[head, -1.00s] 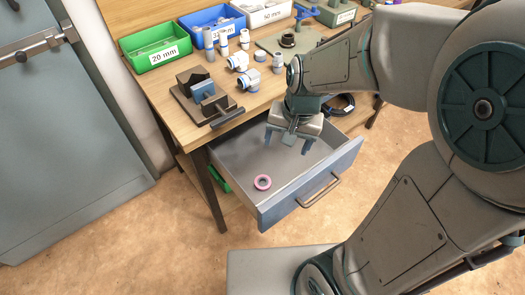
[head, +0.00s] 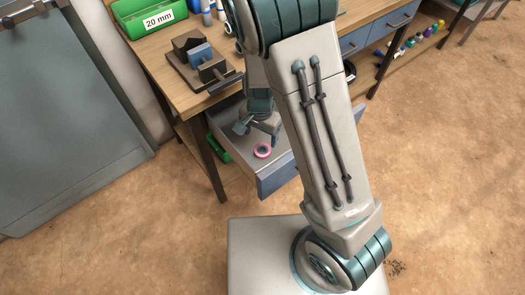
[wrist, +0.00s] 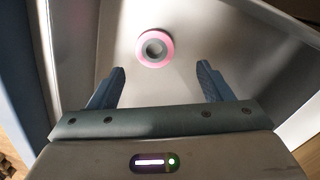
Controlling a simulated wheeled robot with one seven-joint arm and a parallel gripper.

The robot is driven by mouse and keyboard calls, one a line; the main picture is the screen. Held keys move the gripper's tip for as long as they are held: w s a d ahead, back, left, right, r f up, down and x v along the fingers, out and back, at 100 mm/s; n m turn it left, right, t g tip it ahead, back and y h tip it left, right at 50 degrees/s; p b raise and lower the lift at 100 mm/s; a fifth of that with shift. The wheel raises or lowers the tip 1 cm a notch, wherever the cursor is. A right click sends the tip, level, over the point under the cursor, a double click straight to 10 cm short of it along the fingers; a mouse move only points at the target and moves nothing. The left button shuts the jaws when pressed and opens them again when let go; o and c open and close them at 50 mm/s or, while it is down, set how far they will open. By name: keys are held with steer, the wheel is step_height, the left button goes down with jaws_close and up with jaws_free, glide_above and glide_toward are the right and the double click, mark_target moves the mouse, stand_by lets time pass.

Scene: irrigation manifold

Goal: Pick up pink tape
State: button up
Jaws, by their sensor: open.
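The pink tape (head: 263,151) is a small ring, pink outside with a dark grey inner ring. It lies flat on the bottom of the open metal drawer (head: 236,146). In the wrist view the tape (wrist: 155,47) lies beyond the fingertips, a little left of the middle between them. My gripper (head: 258,131) is open and empty, in or just above the drawer, close to the tape. Its two blue fingers (wrist: 161,80) are spread apart and not around the tape. My arm hides the right part of the drawer in the head view.
A wooden workbench (head: 160,62) stands above the drawer, with a dark vise-like fixture (head: 200,62) and a green 20 mm bin (head: 143,18) on it. The drawer walls surround the tape. A grey-blue cabinet (head: 65,110) stands at left. Open floor lies at right.

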mark_target(263, 151)
steer(key=f, duration=0.4)
steer(key=d+f+b, duration=0.1)
steer(key=f, duration=0.1)
steer(key=shift+s+f, duration=0.1)
steer(key=shift+f, duration=0.15)
steer(key=c, duration=1)
